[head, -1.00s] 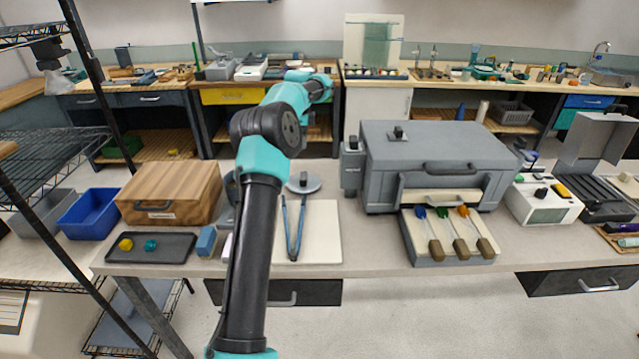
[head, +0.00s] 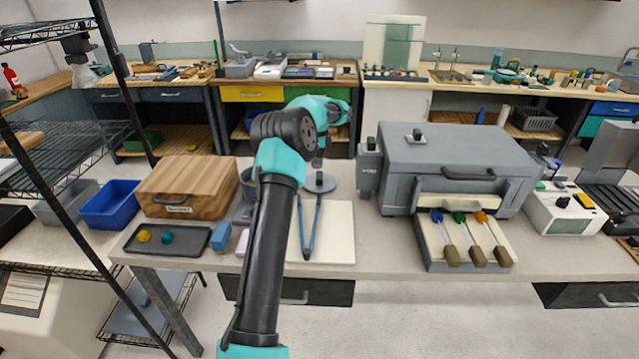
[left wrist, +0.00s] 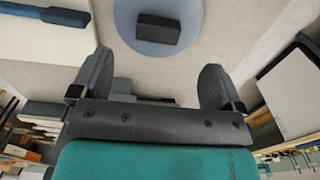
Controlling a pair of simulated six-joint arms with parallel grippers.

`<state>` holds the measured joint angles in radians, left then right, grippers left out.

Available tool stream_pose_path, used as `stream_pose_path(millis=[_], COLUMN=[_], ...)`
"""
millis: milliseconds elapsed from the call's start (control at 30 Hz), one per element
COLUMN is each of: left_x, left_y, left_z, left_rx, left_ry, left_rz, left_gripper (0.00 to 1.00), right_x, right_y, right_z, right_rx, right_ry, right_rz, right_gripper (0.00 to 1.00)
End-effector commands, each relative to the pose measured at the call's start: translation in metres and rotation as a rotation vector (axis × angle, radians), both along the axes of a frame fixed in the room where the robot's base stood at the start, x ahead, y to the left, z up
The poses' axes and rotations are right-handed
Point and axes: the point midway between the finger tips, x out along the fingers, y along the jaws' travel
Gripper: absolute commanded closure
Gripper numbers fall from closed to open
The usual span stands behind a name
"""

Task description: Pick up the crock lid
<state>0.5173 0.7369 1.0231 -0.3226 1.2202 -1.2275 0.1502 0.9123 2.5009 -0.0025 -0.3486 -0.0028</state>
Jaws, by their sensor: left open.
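The crock lid (head: 324,187) is a flat grey-blue disc with a dark block knob, lying on the bench behind the white board. In the left wrist view the lid (left wrist: 186,42) shows at the top, its knob (left wrist: 158,34) facing the camera. My left gripper (head: 319,160) is above the lid, partly hidden by my own arm. In the left wrist view the left gripper (left wrist: 157,68) is open and empty, its two fingers wide apart with the knob beyond them. A grey crock (head: 246,182) stands left of the lid, mostly hidden by my arm. My right gripper is not in view.
Blue tongs (head: 311,230) lie on the white board (head: 335,235) in front of the lid. A large grey box (head: 450,160) stands close on the right. A wooden box (head: 188,185) and a dark tray (head: 190,240) are on the left.

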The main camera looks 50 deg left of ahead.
Motion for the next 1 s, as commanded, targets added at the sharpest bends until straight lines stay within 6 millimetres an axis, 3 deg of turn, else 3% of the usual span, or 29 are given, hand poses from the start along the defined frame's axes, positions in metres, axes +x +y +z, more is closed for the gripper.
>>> stream_pose_path(millis=[200,667,1000], left_x=[0.0,0.0,0.0], left_y=[0.0,0.0,-0.002], left_z=[-0.032,-0.039,-0.079], left_rx=[-0.001,0.0,-0.001], left_ry=[0.002,0.001,0.002], left_rz=[0.0,0.0,0.0], left_gripper=[0.06,0.06,0.06], right_x=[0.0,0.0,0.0], right_y=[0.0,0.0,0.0], right_z=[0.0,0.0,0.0], right_rx=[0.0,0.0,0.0], right_ry=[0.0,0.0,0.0], right_rz=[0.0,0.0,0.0], right_gripper=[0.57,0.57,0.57])
